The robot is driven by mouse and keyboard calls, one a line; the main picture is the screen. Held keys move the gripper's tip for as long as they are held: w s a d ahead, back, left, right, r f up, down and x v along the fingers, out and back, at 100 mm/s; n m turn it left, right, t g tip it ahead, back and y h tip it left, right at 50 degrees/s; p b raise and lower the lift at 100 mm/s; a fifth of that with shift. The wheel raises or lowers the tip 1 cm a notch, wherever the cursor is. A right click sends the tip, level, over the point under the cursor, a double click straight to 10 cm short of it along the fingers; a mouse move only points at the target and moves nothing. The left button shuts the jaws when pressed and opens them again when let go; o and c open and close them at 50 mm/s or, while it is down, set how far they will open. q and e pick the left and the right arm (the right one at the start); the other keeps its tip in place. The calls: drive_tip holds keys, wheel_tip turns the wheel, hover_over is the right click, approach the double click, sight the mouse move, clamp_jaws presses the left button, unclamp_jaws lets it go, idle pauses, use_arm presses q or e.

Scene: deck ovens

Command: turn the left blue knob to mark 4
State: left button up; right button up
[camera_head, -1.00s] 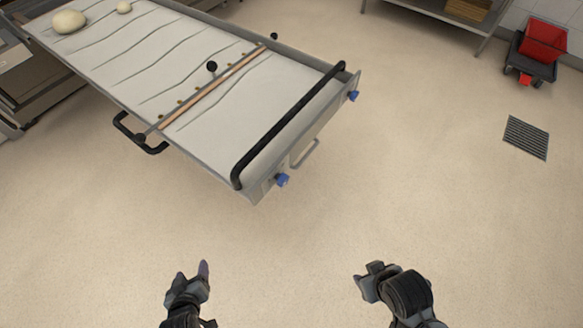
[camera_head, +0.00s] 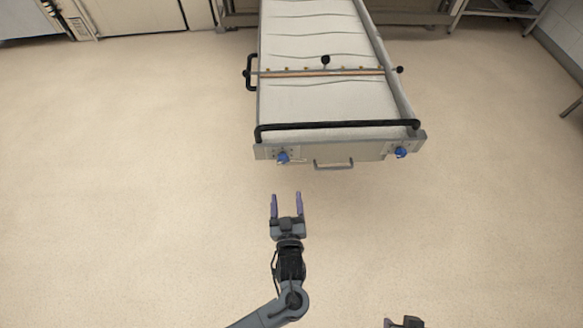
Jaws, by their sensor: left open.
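The left blue knob (camera_head: 283,157) sits on the left of the front panel of a long cloth-covered loader (camera_head: 330,151). Marks around the knob are too small to read. A second blue knob (camera_head: 401,152) is at the right end of the same panel. My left gripper (camera_head: 287,203) is open and empty, its two purple-tipped fingers pointing at the panel. It is in front of the left knob, apart from it, with floor showing between. My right gripper (camera_head: 404,322) shows only in part at the bottom edge; its fingers cannot be made out.
A black bar (camera_head: 338,125) runs along the loader's front edge above the knobs. A grey handle (camera_head: 333,164) juts out between the knobs. A black side handle (camera_head: 249,73) sticks out at left. The floor (camera_head: 130,180) is clear on both sides.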

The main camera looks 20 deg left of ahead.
sight(283, 162)
use_arm(q)
drive_tip(key=b+x, duration=0.1)
drive_tip(key=x, duration=0.2)
drive_tip(key=r+b+x, duration=0.1)
drive_tip(key=x, duration=0.3)
drive_tip(key=b+x, duration=0.1)
drive_tip(key=x, duration=0.3)
drive_tip(key=shift+s+a+r, duration=0.15)
drive_tip(key=shift+a+r, duration=0.05)
drive_tip(key=shift+a, duration=0.1)
drive_tip(key=shift+w+a, duration=0.1)
drive_tip(key=shift+w, duration=0.3)
drive_tip(key=shift+w+a, duration=0.1)
drive_tip(key=shift+w, duration=0.1)
use_arm(e)
drive_tip(key=f, duration=0.1)
drive_tip(key=a+f, duration=0.1)
drive_tip(key=f, duration=0.1)
drive_tip(key=shift+w, duration=0.15)
